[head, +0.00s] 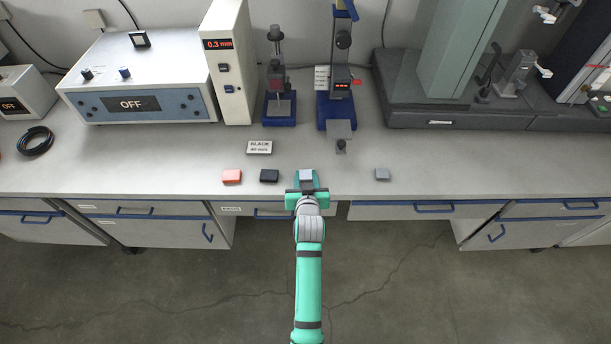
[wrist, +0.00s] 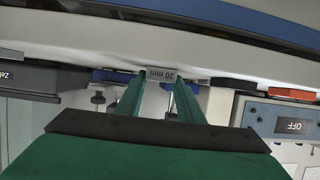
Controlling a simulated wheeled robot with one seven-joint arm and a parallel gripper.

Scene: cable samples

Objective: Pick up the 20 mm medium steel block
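A light grey block (head: 306,174) is at the bench's front, between the fingers of my gripper (head: 307,180). In the wrist view this block (wrist: 163,76) shows an upside-down "20 mm" label, with a teal fingertip of my gripper (wrist: 161,82) at each side. I cannot tell whether the fingers press on it or leave a small gap, nor whether it rests on the bench. Another grey block (head: 382,174) lies farther right, apart from my gripper.
A black block (head: 269,176) and a red block (head: 232,176) lie left of my gripper on the bench (head: 170,165). A "BLACK 40 mm" sign (head: 259,147) stands behind them. Instrument stands (head: 280,105) are at the back. The bench right of the second grey block is clear.

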